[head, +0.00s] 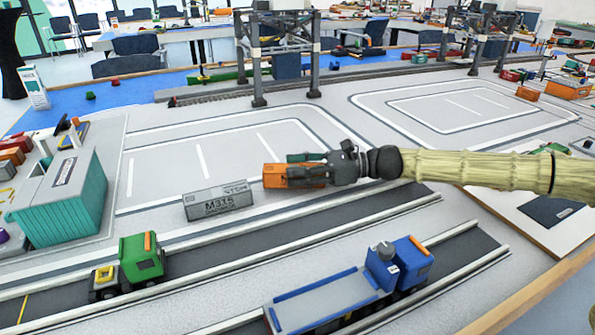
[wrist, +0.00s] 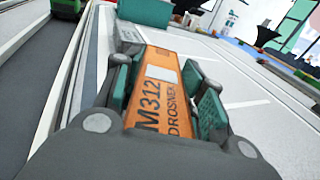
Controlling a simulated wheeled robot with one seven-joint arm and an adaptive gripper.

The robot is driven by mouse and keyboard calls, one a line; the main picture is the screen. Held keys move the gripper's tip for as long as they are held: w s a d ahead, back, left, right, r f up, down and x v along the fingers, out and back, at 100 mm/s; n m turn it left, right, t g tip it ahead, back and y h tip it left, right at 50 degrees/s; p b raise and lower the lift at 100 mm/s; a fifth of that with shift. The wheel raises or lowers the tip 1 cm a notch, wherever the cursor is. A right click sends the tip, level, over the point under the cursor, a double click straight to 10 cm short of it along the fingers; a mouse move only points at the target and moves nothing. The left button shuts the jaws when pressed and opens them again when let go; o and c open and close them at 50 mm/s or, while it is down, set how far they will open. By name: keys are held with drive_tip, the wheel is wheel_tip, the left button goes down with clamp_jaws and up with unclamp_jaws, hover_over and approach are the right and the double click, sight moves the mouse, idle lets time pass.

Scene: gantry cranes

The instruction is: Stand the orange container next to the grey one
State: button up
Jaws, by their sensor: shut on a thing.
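The orange container (head: 273,178) is in my gripper (head: 300,171), which is shut on it with a finger on each side. In the wrist view the orange container (wrist: 160,85) shows the marking M312 between the two green-padded fingers (wrist: 163,90). The grey container (head: 218,202), marked M315, lies on the pale ground just left of the orange one in the head view. A small part of the grey container (wrist: 130,36) shows beyond the orange one's far end in the wrist view. I cannot tell whether the orange container touches the ground.
A green truck (head: 138,262) and a blue truck (head: 345,287) stand on the dark lanes in front. A teal block-like building (head: 65,195) is at the left. Gantry crane legs (head: 255,65) rise behind. The marked yard (head: 215,150) behind the containers is clear.

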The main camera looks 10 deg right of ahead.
drive_tip(key=shift+f, duration=0.6)
drive_tip(key=o, duration=1.1)
drive_tip(key=shift+f, duration=0.1)
drive_tip(key=shift+d+r, duration=0.15)
drive_tip(key=shift+r, duration=0.5)
drive_tip(key=p+v, duration=0.2)
drive_tip(key=v, duration=0.8)
drive_tip(key=shift+d+r, duration=0.15)
drive_tip(key=shift+d, duration=0.15)
drive_tip(key=shift+s+d, duration=0.2)
drive_tip(key=shift+d, duration=0.35)
